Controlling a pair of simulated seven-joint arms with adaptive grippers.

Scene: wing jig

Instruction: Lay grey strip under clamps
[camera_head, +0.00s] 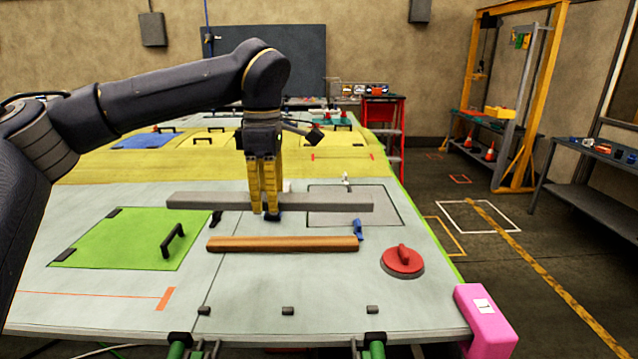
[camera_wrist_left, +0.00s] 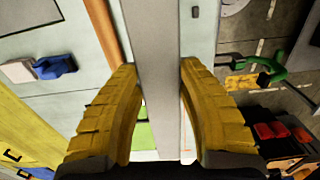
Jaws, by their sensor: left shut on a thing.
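The grey strip (camera_head: 325,202) lies level and crosswise over the pale wing panel, and its right part covers some of a grey hatch. My left gripper (camera_head: 265,212) points down with its yellow fingers shut on the strip near its middle. In the left wrist view the strip (camera_wrist_left: 158,70) runs between the fingers (camera_wrist_left: 160,95). How far the strip is above the panel is unclear. A blue clamp (camera_head: 358,229) stands near the right end of a wooden bar. A dark clamp (camera_head: 216,218) shows below the strip at left. My right gripper is out of view.
The wooden bar (camera_head: 283,244) lies in front of the strip. A green panel (camera_head: 120,240) with a black handle is at left, a red suction cup (camera_head: 403,262) at right. A pink block (camera_head: 485,318) sits at the near right corner.

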